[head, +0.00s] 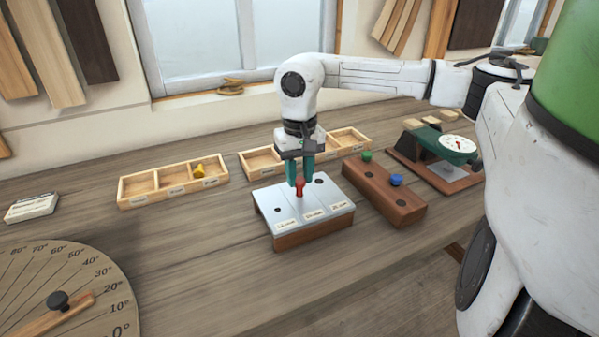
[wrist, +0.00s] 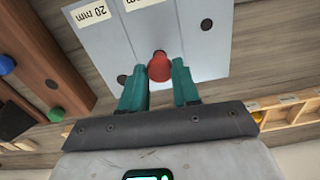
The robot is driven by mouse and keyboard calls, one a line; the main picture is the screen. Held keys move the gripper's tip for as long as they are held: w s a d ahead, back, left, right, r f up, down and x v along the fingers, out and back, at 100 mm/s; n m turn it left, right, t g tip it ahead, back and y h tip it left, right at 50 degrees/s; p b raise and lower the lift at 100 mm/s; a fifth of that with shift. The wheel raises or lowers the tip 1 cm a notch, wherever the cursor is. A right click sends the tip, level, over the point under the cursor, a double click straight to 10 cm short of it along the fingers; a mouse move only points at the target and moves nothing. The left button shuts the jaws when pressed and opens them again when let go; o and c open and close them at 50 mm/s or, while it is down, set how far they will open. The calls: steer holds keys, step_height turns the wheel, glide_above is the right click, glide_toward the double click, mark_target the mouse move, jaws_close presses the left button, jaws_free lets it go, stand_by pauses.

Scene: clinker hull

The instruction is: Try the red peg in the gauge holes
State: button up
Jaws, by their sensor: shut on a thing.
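The red peg (head: 300,188) stands upright over the middle strip of the grey-topped gauge block (head: 285,207). My gripper (head: 300,182) points down with its teal fingers shut on the peg's upper part. In the wrist view the peg (wrist: 160,68) shows between the fingertips (wrist: 160,75). The gauge's two outer holes are dark and empty. One label reads 20 mm.
A brown peg block (head: 380,192) with green and blue pegs stands right of the gauge. Behind are two wooden compartment trays, the left one (head: 150,200) holding a yellow piece (head: 199,171). A dial device (head: 455,146) stands far right. An angle board (head: 90,280) lies front left.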

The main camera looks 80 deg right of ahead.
steer(key=shift+f, duration=0.35)
steer(key=shift+r, duration=0.1)
stand_by(0.5)
steer(key=shift+r+p, duration=1.1)
steer(key=shift+r, duration=1.4)
